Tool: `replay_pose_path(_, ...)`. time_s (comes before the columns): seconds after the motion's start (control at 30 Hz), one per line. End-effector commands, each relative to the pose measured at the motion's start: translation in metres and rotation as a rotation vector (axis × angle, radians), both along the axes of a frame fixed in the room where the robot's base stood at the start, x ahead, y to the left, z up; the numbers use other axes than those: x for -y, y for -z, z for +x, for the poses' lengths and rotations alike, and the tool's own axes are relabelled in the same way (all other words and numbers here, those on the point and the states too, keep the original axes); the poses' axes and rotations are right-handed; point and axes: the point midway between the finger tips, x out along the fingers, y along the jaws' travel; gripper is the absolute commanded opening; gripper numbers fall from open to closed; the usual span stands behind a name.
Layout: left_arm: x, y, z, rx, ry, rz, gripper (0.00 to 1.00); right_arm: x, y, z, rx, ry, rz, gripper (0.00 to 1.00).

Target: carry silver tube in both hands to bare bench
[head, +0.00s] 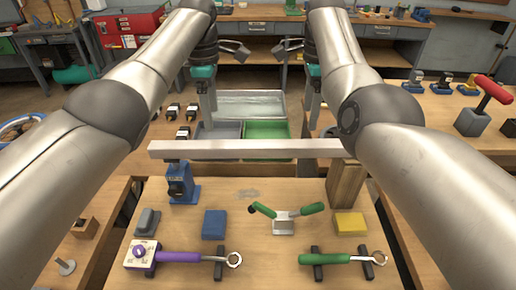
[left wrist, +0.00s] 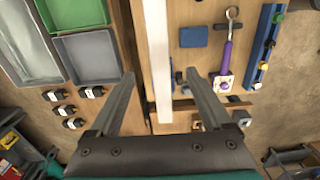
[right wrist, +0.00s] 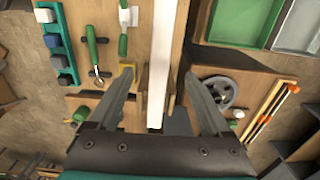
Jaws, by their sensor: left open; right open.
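The silver tube (head: 245,150) is a long, straight square bar lying level across the far side of the front bench (head: 180,225). Its left end lies over a blue stand (head: 182,184) and its right end over a wooden block (head: 345,184). My left gripper (head: 207,108) and right gripper (head: 315,105) are both open and point down above and beyond the tube. In the left wrist view the tube (left wrist: 156,50) runs between the open fingers; in the right wrist view the tube (right wrist: 161,50) does too. Neither gripper touches it visibly. I cannot tell which surface is the bare bench.
Grey and green trays (head: 266,130) lie just beyond the tube. Purple-handled (head: 180,257) and green-handled (head: 335,259) tools lie on the front bench. A back workbench (head: 262,50) has some free top. A right-hand bench (head: 440,115) holds a red-handled tool (head: 494,92).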

Motion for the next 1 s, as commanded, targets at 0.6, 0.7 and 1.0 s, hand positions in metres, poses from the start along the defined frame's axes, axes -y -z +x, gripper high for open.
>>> replay_pose_path(0.6, 0.000, 0.101, 0.000, -0.001, 0.000, 0.000, 0.82, 0.000, 0.101, 0.000, -0.002, 0.001, -0.001, 0.82)
replay_pose_path(0.7, 0.000, 0.106, 0.000, -0.001, -0.001, 0.001, 0.82, 0.000, 0.106, 0.000, 0.000, 0.001, -0.001, 0.82)
replay_pose_path(1.0, 0.000, 0.108, 0.000, 0.001, -0.001, 0.000, 0.82, 0.000, 0.109, 0.000, 0.001, 0.001, -0.001, 0.82)
